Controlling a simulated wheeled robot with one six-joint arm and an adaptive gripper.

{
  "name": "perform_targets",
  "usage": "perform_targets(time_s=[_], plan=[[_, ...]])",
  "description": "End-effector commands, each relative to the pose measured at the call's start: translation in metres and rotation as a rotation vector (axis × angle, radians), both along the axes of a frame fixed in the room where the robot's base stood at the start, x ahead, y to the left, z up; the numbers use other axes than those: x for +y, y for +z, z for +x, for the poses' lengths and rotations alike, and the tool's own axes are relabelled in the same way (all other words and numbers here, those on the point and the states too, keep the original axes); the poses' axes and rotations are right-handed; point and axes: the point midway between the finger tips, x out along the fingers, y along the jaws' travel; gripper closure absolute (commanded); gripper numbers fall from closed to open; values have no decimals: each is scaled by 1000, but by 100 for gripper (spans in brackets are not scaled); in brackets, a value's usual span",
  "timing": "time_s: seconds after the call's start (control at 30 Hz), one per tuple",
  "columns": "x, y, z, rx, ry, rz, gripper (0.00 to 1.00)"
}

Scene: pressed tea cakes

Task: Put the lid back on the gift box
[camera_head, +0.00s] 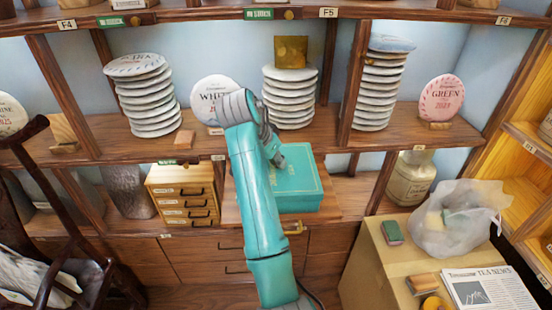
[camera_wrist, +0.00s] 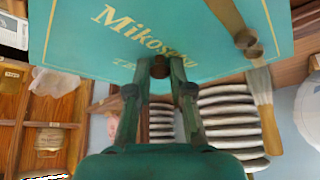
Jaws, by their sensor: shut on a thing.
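The teal gift box (camera_head: 302,203) stands on a wooden board on the middle of the shelf unit. Its lid (camera_head: 305,170) shows as a flat teal top; I cannot tell whether it is seated or just above the box. The lid, with gold "Mikos..." lettering, fills the top of the wrist view (camera_wrist: 90,50). My gripper (camera_head: 280,158) is at the lid's left part in the head view, partly hidden by my arm. In the wrist view my gripper (camera_wrist: 160,72) has its fingertips together at the lid, around a small dark knob-like part. It is shut on the lid.
Stacks of tea cakes (camera_head: 290,95) stand on the shelf behind. A brush (camera_wrist: 262,95) is close right of my fingers in the wrist view. A small drawer chest (camera_head: 183,195) stands left of the box, a jar (camera_head: 410,180) right. A cardboard box (camera_head: 375,265) is front right.

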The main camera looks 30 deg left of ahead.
Motion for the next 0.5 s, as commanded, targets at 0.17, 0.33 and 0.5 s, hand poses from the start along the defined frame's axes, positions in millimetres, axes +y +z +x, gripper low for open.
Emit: perform_targets(time_s=[0.17, 0.33, 0.5], plan=[[0, -3, 0, 0, 0, 0, 100], [0, -6, 0, 1, 0, -1, 100], [0, -9, 0, 1, 0, -1, 100]])
